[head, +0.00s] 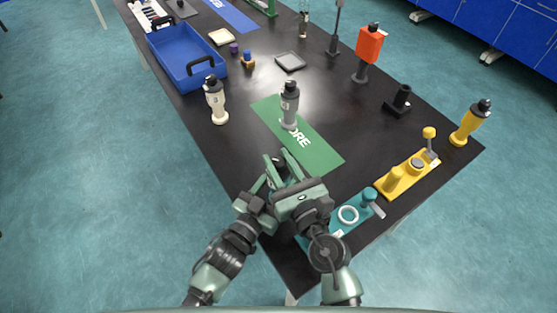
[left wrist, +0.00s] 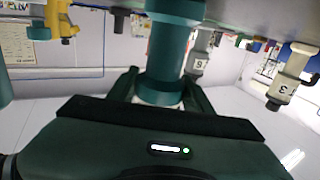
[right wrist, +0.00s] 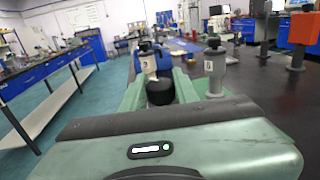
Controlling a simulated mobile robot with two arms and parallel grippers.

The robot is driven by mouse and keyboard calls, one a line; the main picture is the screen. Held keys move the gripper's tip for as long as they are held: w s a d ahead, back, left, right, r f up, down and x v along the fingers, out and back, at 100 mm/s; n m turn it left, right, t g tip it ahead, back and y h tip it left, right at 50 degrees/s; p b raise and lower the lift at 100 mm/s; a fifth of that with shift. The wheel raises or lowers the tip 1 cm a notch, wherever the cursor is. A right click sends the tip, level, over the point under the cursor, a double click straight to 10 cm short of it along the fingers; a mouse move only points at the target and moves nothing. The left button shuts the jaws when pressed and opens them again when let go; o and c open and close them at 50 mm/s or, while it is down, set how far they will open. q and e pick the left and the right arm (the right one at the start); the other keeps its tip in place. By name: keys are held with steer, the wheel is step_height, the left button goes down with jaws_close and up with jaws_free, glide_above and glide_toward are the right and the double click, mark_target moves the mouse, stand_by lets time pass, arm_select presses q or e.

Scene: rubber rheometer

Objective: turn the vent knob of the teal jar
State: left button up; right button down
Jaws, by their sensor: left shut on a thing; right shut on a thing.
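The teal jar (left wrist: 167,55) stands between the fingers of my left gripper (left wrist: 160,88), which is shut on its body in the left wrist view. My right gripper (head: 281,166) is shut on the jar's black vent knob (right wrist: 160,92), seen between its fingers in the right wrist view. In the head view both grippers are close together at the near left edge of the table, and they hide most of the jar. My left gripper is largely covered there. How far the knob is turned cannot be told.
A grey jar (head: 289,108) stands on the green mat (head: 322,150) just beyond my grippers. A cream jar (head: 217,103) stands to its left. A teal fixture (head: 349,214) and a yellow fixture (head: 405,180) lie to the right. A blue tray (head: 172,62) is farther back.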

steer(key=shift+f, duration=0.1)
steer(key=c, duration=1.1)
jaws_free()
steer(key=shift+o, duration=0.2)
steer(key=v, duration=1.2)
